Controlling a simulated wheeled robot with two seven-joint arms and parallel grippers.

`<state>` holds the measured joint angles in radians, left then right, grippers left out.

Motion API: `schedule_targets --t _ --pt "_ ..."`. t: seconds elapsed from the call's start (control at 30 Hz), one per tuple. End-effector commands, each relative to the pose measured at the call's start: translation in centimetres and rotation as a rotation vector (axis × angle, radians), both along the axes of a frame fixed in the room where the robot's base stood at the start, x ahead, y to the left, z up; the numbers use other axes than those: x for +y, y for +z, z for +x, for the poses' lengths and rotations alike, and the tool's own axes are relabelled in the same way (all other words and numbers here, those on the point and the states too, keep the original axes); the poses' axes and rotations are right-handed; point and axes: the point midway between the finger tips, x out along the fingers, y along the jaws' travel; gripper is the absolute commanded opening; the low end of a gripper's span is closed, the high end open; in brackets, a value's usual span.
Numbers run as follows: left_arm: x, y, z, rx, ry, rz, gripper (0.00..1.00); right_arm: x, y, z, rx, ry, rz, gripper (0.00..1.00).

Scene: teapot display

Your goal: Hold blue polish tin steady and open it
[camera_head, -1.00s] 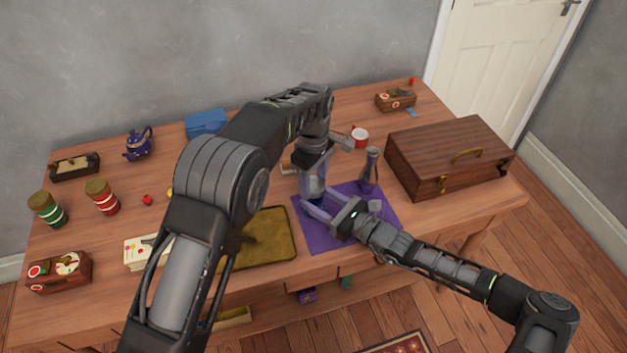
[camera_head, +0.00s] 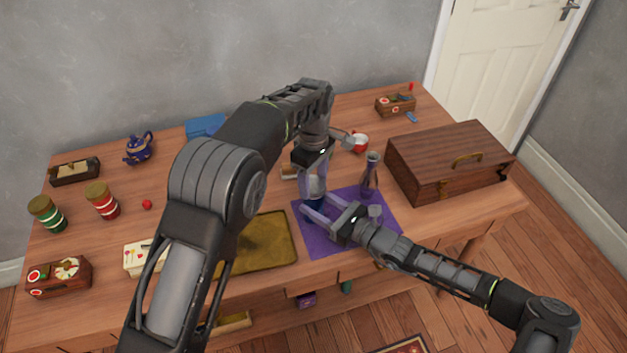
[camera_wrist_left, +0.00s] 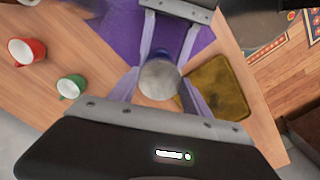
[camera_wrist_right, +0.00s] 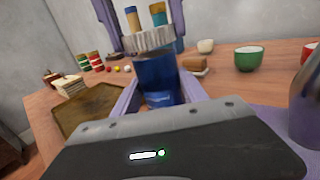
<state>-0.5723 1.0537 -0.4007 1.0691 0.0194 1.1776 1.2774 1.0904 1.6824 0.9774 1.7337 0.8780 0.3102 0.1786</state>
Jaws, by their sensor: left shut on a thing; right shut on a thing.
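The blue polish tin (camera_wrist_right: 158,82) stands upright over the purple mat (camera_head: 345,238); in the head view only a sliver of it (camera_head: 316,203) shows between my grippers. Its ribbed silver lid (camera_wrist_right: 148,40) is at its top, and I cannot tell whether there is a gap under it. The lid's round top shows in the left wrist view (camera_wrist_left: 160,80). My left gripper (camera_head: 314,186) comes from above, its fingers shut on the lid's sides. My right gripper (camera_head: 318,208) comes from the right side, shut on the tin's blue body.
A dark bottle (camera_head: 371,178) stands close to the right on the mat. A brown wooden case (camera_head: 445,165) is farther right. A gold-brown tray (camera_head: 265,245) lies left of the mat. A red cup (camera_head: 360,143) and a green cup (camera_wrist_right: 249,58) are behind.

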Motion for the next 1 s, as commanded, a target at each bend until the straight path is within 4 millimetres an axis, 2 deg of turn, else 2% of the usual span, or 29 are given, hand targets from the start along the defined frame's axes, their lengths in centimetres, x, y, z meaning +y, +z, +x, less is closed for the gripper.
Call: schedule_targets --t 0.23,0.5,0.77,0.8,1.0 --pt "0.0 0.6 0.1 -0.002 0.0 -0.001 0.08 0.0 0.0 0.0 0.0 0.0 0.0 0.0" --pt "0.0 3.6 0.1 -0.002 0.0 0.0 0.08 0.0 0.0 0.0 0.0 0.0 0.0 0.0" --pt "0.0 4.0 0.0 0.0 0.0 0.0 0.08 0.0 0.0 0.0 0.0 0.0 0.0 0.0" --pt "0.0 4.0 0.0 0.0 0.0 0.0 0.08 0.0 0.0 0.0 0.0 0.0 0.0 0.51" --pt "0.0 4.0 0.0 0.0 0.0 0.0 0.08 0.0 0.0 0.0 0.0 0.0 0.0 0.68"
